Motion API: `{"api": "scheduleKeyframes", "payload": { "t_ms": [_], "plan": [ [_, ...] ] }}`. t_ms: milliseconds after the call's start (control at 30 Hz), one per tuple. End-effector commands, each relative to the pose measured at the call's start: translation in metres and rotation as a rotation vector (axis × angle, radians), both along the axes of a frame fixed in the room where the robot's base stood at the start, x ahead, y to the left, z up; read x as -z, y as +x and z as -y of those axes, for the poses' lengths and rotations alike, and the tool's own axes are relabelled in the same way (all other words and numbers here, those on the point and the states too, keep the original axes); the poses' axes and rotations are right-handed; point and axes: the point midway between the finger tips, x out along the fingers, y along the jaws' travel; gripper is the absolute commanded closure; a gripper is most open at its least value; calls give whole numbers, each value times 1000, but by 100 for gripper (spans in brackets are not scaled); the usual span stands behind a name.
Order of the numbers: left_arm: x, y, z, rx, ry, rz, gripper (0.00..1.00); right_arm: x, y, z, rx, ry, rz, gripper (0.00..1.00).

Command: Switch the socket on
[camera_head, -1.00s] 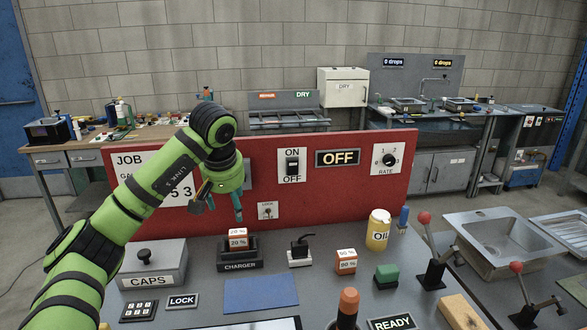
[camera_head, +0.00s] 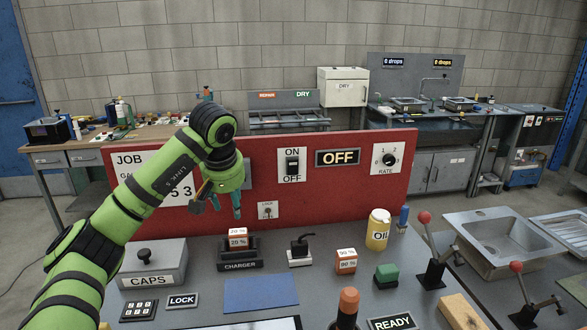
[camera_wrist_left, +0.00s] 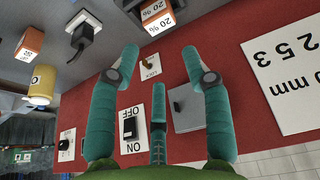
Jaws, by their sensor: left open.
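The wall switch (camera_head: 291,164), a black rocker on a white plate marked ON above and OFF below, is on the red panel (camera_head: 345,205). A sign (camera_head: 338,157) beside it reads OFF. The switch shows upside down in the wrist view (camera_wrist_left: 129,127). A black plug with a cable (camera_head: 299,248) sits on a small white base on the bench; it also shows in the wrist view (camera_wrist_left: 88,32). My left gripper (camera_head: 218,205) is open and empty, left of the switch, its fingers pointing down before the panel.
A charger (camera_head: 239,252) holding an orange and white block stands below my left gripper. A CAPS box (camera_head: 152,265) is at left; an oil jar (camera_head: 378,230) and red-knobbed levers (camera_head: 435,270) are at right. A blue mat (camera_head: 260,293) lies clear in front.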

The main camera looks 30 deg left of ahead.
Motion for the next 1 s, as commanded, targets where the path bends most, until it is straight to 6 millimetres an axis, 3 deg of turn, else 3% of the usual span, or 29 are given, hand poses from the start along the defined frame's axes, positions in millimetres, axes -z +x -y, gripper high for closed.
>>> {"api": "scheduleKeyframes", "payload": {
  "t_ms": [33, 67, 167, 333, 500, 600, 700, 767, 900, 1000],
  "plan": [
    [2, 2, 5, 9, -17, 3, 85, -1, 0, 0, 0, 0, 0, 100],
    [4, 3, 10, 18, -36, 8, 97, -1, 0, 0, 0, 0, 0, 100],
    [14, 12, 39, 61, -152, 35, 100, -5, 0, 0, 0, 0, 0, 100],
    [25, 22, 131, 129, -563, 94, 100, -13, 0, 0, 0, 0, 0, 100],
    [-3, 16, 218, 77, -1100, 102, 100, -22, 0, 0, -1, 0, 0, 100],
    [-35, 11, 247, -19, -1424, 72, 100, -27, 0, 0, -1, 0, 0, 100],
    [-69, 11, 258, -163, -1741, 17, 100, -32, 0, 0, -1, 0, 0, 100],
    [-89, 13, 254, -273, -1928, -29, 100, -35, 0, 0, -1, 0, 0, 100],
    [-120, 26, 223, -595, -2331, -166, 100, -42, 0, 0, -1, 0, 0, 100],
    [-124, 39, 187, -881, -2582, -293, 100, -47, 0, 0, -1, 0, 0, 100]
  ]
}}
